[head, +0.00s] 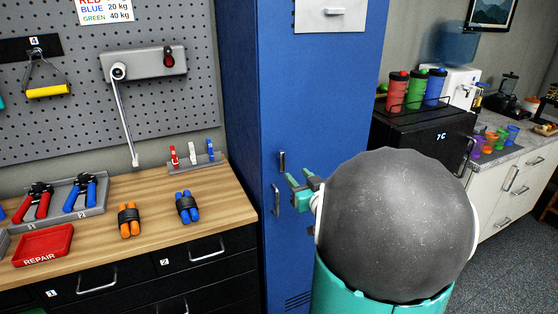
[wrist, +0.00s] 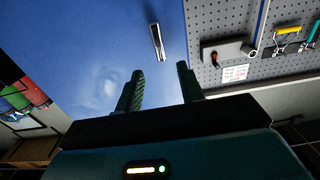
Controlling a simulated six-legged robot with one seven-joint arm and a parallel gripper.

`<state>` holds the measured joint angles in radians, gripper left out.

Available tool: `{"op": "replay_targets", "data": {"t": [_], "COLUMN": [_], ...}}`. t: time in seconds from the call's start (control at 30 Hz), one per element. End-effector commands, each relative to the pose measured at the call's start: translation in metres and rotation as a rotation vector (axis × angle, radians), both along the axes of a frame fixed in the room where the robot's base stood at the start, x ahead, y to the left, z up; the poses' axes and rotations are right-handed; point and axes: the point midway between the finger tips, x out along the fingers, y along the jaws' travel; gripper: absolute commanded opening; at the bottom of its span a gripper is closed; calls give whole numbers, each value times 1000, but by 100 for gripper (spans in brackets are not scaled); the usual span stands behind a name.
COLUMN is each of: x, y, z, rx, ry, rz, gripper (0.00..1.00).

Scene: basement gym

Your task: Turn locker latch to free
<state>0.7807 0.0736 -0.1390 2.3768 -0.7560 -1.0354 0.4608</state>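The blue locker (head: 245,80) stands in the middle of the head view. On its door are a small upright dark-and-silver fitting (head: 282,161) and, just below it, a silver handle-like piece (head: 276,199). I cannot tell for sure which is the latch. My gripper (head: 294,188) is close to both, at their right. The wrist view shows one upright, slightly tilted metal fitting (wrist: 157,42) on the blue door, beyond my fingertips (wrist: 161,80) and apart from them. The fingers are spread with nothing between them. My arm hides the right part of the door.
A wooden workbench (head: 110,222) with pliers, a red repair tray (head: 43,245) and hand grips stands left of the locker, under a pegboard (head: 170,100). A black fridge (head: 425,135) with bottles on top stands at the right, beside a counter.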

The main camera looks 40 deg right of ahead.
Motion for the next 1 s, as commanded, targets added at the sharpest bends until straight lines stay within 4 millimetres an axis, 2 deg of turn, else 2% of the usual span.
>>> {"op": "replay_targets", "data": {"t": [0.3,0.5,0.63,0.87,0.9,1.0], "x": [64,93,100,101,101,101], "y": [-18,-25,-27,-27,-27,-27], "z": [-1,0,0,0,0,0], "rx": [1,0,0,0,0,0], "ry": [1,1,1,0,0,0], "rz": [2,2,3,3,3,2], "gripper": [38,38,38,38,36,17]}}
